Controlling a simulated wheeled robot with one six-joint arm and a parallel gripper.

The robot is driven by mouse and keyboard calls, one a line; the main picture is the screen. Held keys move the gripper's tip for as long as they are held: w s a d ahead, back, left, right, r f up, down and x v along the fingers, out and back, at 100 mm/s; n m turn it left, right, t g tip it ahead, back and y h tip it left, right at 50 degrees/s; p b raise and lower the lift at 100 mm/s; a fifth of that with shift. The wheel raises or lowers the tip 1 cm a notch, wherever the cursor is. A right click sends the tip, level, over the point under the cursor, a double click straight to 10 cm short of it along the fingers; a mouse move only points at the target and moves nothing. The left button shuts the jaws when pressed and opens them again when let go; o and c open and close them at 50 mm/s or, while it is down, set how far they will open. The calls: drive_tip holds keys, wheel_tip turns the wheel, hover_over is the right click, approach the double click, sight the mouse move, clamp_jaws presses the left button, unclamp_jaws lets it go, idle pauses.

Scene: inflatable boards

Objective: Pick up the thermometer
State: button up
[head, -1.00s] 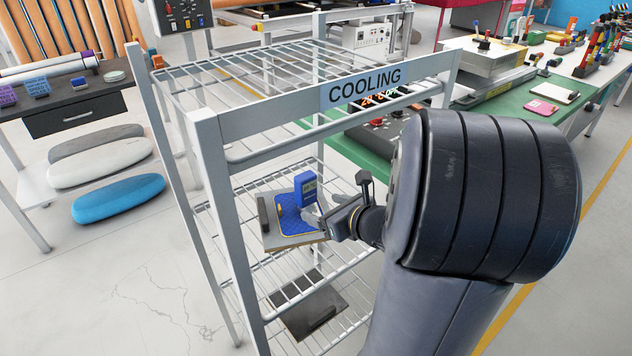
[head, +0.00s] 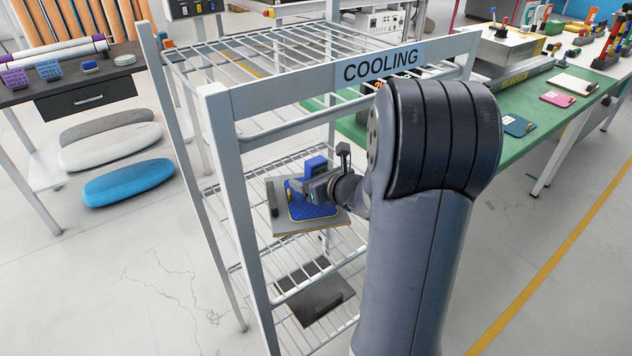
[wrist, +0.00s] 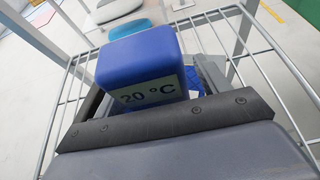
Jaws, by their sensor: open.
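The thermometer (head: 315,165) is a blue block standing on a blue pad with a yellow edge (head: 318,211). The pad lies on a board (head: 283,227) on a wire shelf of the COOLING rack. My gripper (head: 314,187) is open and right at the thermometer, covering its lower part in the head view. In the wrist view the thermometer (wrist: 140,62) stands just beyond the gripper's dark front edge, its "°C" label facing the camera. Its lower part is hidden there, and I cannot tell whether the fingers touch it.
The COOLING rack's metal frame (head: 226,190) surrounds the shelf, with an upper wire shelf (head: 270,60) above my gripper. A dark plate (head: 312,298) lies on the lower shelf. A green table (head: 540,125) stands to the right, and blue and white boards lie at left.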

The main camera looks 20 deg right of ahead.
drive_tip(key=shift+c, duration=0.3)
drive_tip(key=c, duration=1.2)
